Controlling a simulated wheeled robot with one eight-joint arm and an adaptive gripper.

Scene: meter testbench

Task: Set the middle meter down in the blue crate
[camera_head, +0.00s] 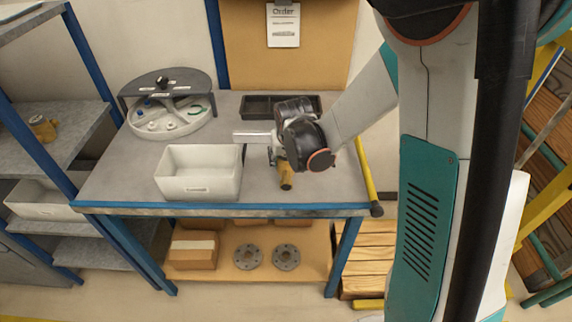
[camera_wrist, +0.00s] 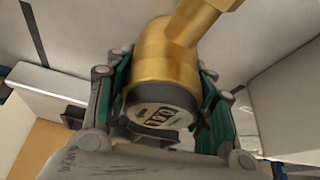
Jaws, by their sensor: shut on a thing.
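A brass meter (camera_head: 286,178) with a dark-rimmed round dial hangs below my gripper (camera_head: 278,163), over the right part of the grey tabletop. In the wrist view the meter (camera_wrist: 163,62) sits between the two fingers of my gripper (camera_wrist: 160,110), which is shut on it. The dial faces the camera, and a brass pipe end points up and right. I cannot tell whether the meter touches the table. No blue crate shows in either view. A white open crate (camera_head: 198,189) stands on the table to the left of my gripper and looks empty in the part I see.
A round grey fixture (camera_head: 170,118) with small parts stands at the back left of the table (camera_head: 120,178). A dark tray (camera_head: 258,106) lies at the back, partly behind my arm. A yellow bar (camera_head: 368,172) runs along the right edge. Shelves (camera_head: 66,130) stand left.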

